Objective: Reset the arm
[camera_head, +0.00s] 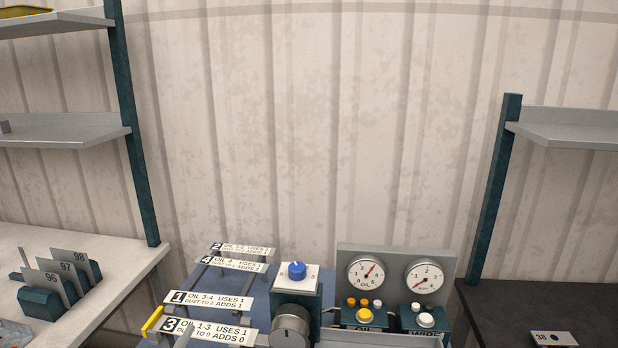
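Neither of my grippers shows in the head view, and no part of my arms can be made out. The machine stands at the bottom centre, with a blue knob (297,270) on a white plate and a grey round dial (290,328) below it. Behind them stands a grey panel with an oil gauge (366,273) on the left and a second gauge (424,279) on the right. Below the gauges are a box with a yellow button (364,315) and a box with a white button (425,320). The machine's lower part is cut off by the picture's edge.
Labelled strips numbered 1 (207,300), 2 (243,249), 3 (208,331) and 4 (233,263) stand left of the knob. A pale table (100,245) at left holds numbered cards (67,278). A dark table (500,300) is at right. Shelves (60,129) flank the bare wall.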

